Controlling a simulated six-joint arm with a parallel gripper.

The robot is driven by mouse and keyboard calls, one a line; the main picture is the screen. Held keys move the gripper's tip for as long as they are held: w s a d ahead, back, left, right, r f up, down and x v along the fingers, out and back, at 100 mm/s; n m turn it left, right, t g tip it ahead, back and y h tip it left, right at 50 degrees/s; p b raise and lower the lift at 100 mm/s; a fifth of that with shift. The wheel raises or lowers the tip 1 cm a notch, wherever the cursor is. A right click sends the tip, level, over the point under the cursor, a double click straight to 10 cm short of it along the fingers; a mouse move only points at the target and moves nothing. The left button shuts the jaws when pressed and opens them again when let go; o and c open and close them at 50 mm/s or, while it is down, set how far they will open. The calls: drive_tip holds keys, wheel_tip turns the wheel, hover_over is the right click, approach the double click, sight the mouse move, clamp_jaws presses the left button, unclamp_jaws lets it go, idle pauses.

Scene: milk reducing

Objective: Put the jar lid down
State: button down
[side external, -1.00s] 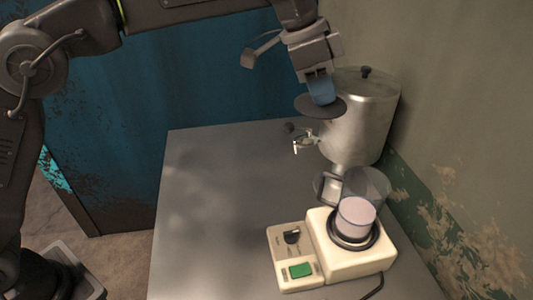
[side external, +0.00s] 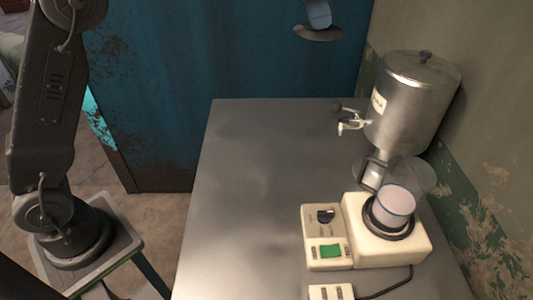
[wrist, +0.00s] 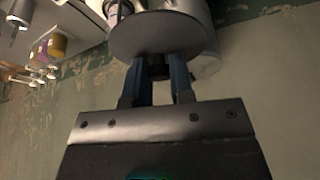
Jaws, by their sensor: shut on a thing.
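The jar lid (side external: 318,33) is a dark round disc, held in the air near the top of the side external view, in front of the blue wall. It also shows in the wrist view (wrist: 162,33), its disc just beyond the fingers. My gripper (wrist: 160,72) is shut on the lid's knob, with one blue finger on each side. In the side external view only the blue fingertips (side external: 318,12) show; the rest of my gripper is cut off by the top edge. The lid is well above the table and touches nothing else.
A grey metal table (side external: 250,190) has a wide clear area on its left. A steel dispenser (side external: 415,100) with a tap stands at the back right. A cream hotplate device (side external: 390,245) holds a jar (side external: 393,207) of pale contents.

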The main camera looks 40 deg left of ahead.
drive_tip(key=s+a, duration=0.4)
drive_tip(key=a, duration=0.7)
drive_tip(key=s+a, duration=0.4)
drive_tip(key=a, duration=0.6)
wheel_tip(320, 180, down, 25)
drive_tip(key=w+d+f, duration=0.1)
drive_tip(key=d+f, duration=0.1)
drive_tip(key=d, duration=0.1)
drive_tip(key=w+d+f, duration=0.2)
drive_tip(key=d, duration=0.2)
drive_tip(key=w+d+f, duration=0.1)
drive_tip(key=d+f, duration=0.2)
drive_tip(key=d, duration=0.1)
drive_tip(key=shift+w, duration=0.3)
drive_tip(key=shift+d+f, duration=0.1)
drive_tip(key=shift+f, duration=2)
drive_tip(key=shift+f, duration=0.15)
drive_tip(key=c, duration=1)
unclamp_jaws()
